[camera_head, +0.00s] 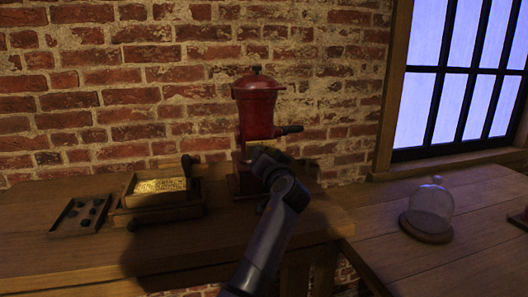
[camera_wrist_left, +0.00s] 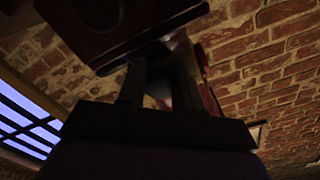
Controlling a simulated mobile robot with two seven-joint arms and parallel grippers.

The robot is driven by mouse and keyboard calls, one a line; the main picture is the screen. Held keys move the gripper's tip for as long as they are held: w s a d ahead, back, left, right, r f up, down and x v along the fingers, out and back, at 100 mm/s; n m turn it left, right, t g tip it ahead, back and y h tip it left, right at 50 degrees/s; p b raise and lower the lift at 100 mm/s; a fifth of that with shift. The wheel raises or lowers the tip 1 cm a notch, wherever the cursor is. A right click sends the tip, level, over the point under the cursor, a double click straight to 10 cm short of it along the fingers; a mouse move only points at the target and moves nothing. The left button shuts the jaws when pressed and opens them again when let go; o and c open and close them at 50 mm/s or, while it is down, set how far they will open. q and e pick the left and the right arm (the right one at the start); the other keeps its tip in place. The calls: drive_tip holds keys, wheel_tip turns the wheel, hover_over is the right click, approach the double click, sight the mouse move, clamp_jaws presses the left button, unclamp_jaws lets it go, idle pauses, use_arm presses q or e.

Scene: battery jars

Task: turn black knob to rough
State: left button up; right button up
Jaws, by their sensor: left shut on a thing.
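In the left wrist view my left gripper (camera_wrist_left: 160,70) is shut on a small part at the grinder, whose dark red body (camera_wrist_left: 110,25) looms above the fingers. The black knob cannot be made out apart from the dark fingers; the held part sits where it would be. My right gripper is not in view.
Left of the grinder, a wooden box (camera_head: 161,200) holds a yellowish plate. A shallow tray (camera_head: 80,214) with several dark pieces lies farther left. A glass dome (camera_head: 431,206) stands on the right table, near the window. The right table's front is clear.

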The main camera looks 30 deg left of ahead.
use_arm(q)
drive_tip(key=m+p, duration=0.1)
drive_tip(key=m, duration=0.1)
drive_tip(key=shift+r+m+p, duration=0.15)
drive_tip(key=shift+m+p, duration=0.8)
drive_tip(key=shift+m, duration=0.35)
drive_tip(key=o, duration=1)
drive_tip(key=shift+f, duration=0.25)
drive_tip(key=shift+f, duration=0.1)
